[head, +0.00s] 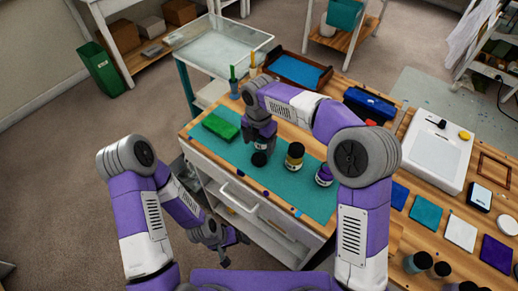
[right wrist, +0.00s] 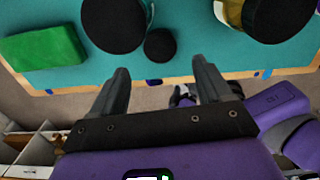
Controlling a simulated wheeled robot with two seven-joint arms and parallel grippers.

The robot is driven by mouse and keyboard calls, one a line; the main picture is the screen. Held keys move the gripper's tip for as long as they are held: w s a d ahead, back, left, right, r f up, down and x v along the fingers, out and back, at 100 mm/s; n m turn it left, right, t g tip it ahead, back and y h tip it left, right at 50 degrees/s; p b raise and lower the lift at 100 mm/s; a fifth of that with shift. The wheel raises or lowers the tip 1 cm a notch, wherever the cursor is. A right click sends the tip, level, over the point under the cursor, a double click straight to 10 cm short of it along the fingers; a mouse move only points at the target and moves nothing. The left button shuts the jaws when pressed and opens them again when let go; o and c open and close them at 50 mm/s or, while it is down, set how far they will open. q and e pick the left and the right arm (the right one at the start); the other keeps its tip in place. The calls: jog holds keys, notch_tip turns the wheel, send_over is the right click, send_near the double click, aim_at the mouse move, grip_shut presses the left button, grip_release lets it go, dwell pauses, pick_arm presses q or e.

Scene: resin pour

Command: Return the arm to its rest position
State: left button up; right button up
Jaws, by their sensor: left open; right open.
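My right gripper (head: 262,142) is above the teal mat (head: 285,192), near a dark-lidded jar (head: 260,158). In the right wrist view its fingers (right wrist: 160,86) are spread apart with nothing between them. That view shows a large black lid (right wrist: 113,22) and a small black disc (right wrist: 160,45) beyond the fingertips. My left gripper (head: 226,246) hangs low, in front of the workbench and away from the tabletop; it appears open and empty.
A yellow-banded jar (head: 294,158) and a purple jar (head: 324,175) stand on the mat to the right. A green block (head: 220,127) lies left. A white device (head: 436,155) and several colour tiles occupy the right side.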

notch_tip(320, 180, up, 5)
jog(key=shift+f+p, duration=0.1)
jog(key=shift+p, duration=0.4)
